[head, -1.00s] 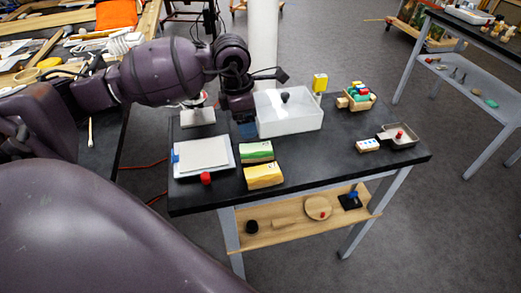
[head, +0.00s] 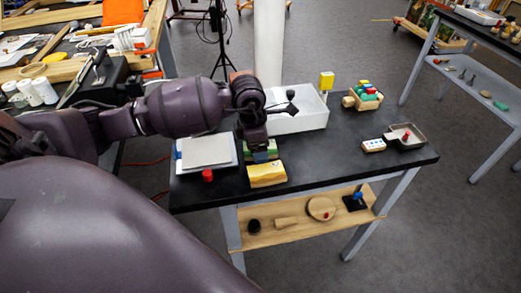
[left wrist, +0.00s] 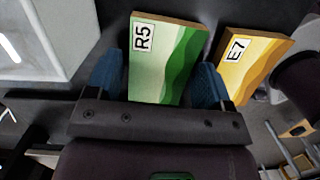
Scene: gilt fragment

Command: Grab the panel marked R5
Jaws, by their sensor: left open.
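The panel marked R5 (left wrist: 168,62) is a pale and dark green block with a wooden edge, lying on the black table. In the left wrist view it sits between the two blue fingers of my left gripper (left wrist: 159,80). The fingers are open, one on each side of the panel, with narrow gaps showing. In the head view my left gripper (head: 258,150) comes down over the green panel and hides most of it. The yellow panel marked E7 (left wrist: 250,60) lies just beside it; it also shows in the head view (head: 267,176). My right gripper is not in view.
A white box (head: 308,118) stands behind my gripper. A pale slab (head: 206,152) and a red cylinder (head: 207,175) are to the left. A toy block cart (head: 362,100), a small dotted block (head: 374,145) and a tray (head: 416,143) are to the right. The table's middle right is clear.

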